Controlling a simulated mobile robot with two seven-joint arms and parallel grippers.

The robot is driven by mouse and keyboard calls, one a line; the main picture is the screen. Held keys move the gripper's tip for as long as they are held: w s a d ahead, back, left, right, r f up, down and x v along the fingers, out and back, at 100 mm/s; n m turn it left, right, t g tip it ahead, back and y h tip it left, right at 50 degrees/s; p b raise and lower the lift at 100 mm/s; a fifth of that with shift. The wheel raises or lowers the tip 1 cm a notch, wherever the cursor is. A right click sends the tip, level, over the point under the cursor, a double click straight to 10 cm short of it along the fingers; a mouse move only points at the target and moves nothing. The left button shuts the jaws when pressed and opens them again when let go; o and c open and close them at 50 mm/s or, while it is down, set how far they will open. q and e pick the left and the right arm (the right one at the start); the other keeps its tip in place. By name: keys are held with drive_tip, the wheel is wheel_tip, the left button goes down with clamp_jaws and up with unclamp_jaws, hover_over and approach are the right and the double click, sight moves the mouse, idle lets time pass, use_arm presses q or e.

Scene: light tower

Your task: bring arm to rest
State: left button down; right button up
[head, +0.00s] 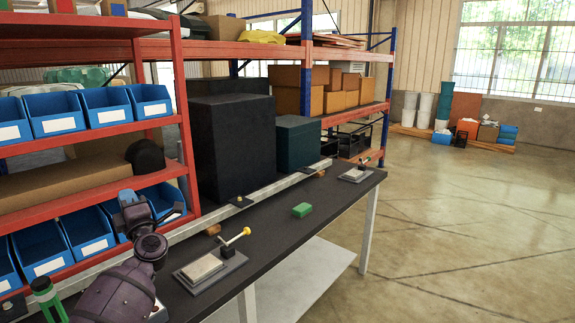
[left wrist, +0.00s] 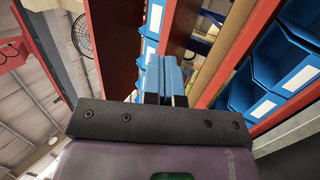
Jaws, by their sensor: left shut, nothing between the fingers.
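My left arm comes in at the lower left of the head view. Its purple-grey wrist is raised over the near end of the dark workbench (head: 275,215), in front of the blue bins. My left gripper (head: 128,198) points up and away there, small and partly lost against the bins. In the left wrist view the two fingers of the left gripper (left wrist: 166,78) lie side by side, closed, with nothing seen between them. My right gripper is in neither view.
A green-topped piece (head: 43,287) stands at lower left. Red shelving with blue bins (head: 106,105) rises close behind the arm. Open floor (head: 460,230) lies at the right.

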use_arm(q)
drive_tip(key=w+d+r+m+t+h, duration=0.2)
drive_tip(key=d+m+t+h, duration=0.45)
drive_tip(key=m+h, duration=0.4)
drive_tip(key=w+d+f+m+g+h, duration=0.25)
drive_tip(key=m+h, duration=0.25)
drive_tip(key=m, duration=0.4)
drive_tip(key=w+d+f+m+g+h, duration=0.1)
drive_tip(key=d+f+m+h, duration=0.3)
drive_tip(key=m, duration=0.5)
drive_tip(key=s+a+f+m+g+y, duration=0.15)
drive_tip(key=s+f, duration=0.25)
drive_tip(key=f, duration=0.4)
drive_tip(key=s+a+f+g+y, duration=0.1)
drive_tip(key=s+f+g, duration=0.2)
drive_tip(key=s+f, duration=0.35)
drive_tip(key=s+f+n+g, duration=0.1)
drive_tip(key=s+f, duration=0.4)
drive_tip(key=s, duration=0.6)
drive_tip(key=s+d+f+n+g, duration=0.1)
drive_tip(key=s+f, duration=0.5)
drive_tip(key=s, duration=0.6)
drive_tip(key=s+f+n+g+y, duration=0.1)
drive_tip(key=s+f+g, duration=0.1)
drive_tip(key=s+f, duration=0.4)
drive_tip(key=s, duration=0.5)
drive_tip(key=shift+s+d, duration=0.15)
drive_tip(key=shift+s, duration=0.25)
